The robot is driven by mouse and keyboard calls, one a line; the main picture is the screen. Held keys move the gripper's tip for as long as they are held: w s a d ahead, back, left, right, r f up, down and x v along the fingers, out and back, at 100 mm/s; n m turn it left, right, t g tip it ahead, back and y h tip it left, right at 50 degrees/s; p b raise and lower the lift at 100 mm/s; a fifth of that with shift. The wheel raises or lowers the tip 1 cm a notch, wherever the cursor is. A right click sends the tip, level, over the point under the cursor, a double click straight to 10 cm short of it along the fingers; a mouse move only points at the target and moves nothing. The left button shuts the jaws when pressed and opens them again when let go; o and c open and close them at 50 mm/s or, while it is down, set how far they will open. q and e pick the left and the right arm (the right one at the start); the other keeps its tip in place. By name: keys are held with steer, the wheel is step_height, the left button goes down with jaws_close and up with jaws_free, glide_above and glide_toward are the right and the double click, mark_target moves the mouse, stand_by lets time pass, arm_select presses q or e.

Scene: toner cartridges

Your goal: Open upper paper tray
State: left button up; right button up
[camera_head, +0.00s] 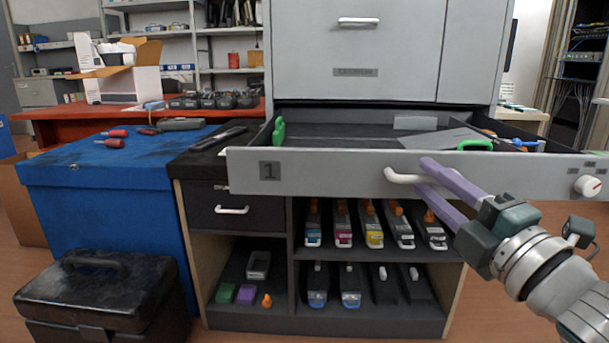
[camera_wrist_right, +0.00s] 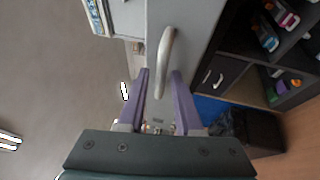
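The upper paper tray (camera_head: 330,173), a grey drawer front marked "1", is pulled out from the tall grey printer, and its inside shows. Its white bar handle (camera_head: 402,178) is on the middle of the front. My right gripper (camera_head: 424,176) has purple fingers apart at the right part of this handle. In the right wrist view the handle (camera_wrist_right: 165,48) lies between the fingertips (camera_wrist_right: 161,73), with a visible gap beside it. I cannot tell whether a finger touches it. My left gripper is not in view.
Inside the tray are a green clip (camera_head: 278,132), a grey sheet and small items. Below stands a dark shelf with several toner cartridges (camera_head: 343,225) and a small drawer (camera_head: 234,210). A blue cabinet (camera_head: 110,190) and black toolbox (camera_head: 100,290) stand left.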

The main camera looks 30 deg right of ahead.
steer(key=shift+o, duration=0.6)
steer(key=shift+s, duration=0.1)
steer(key=v, duration=1)
steer(key=shift+d, duration=0.1)
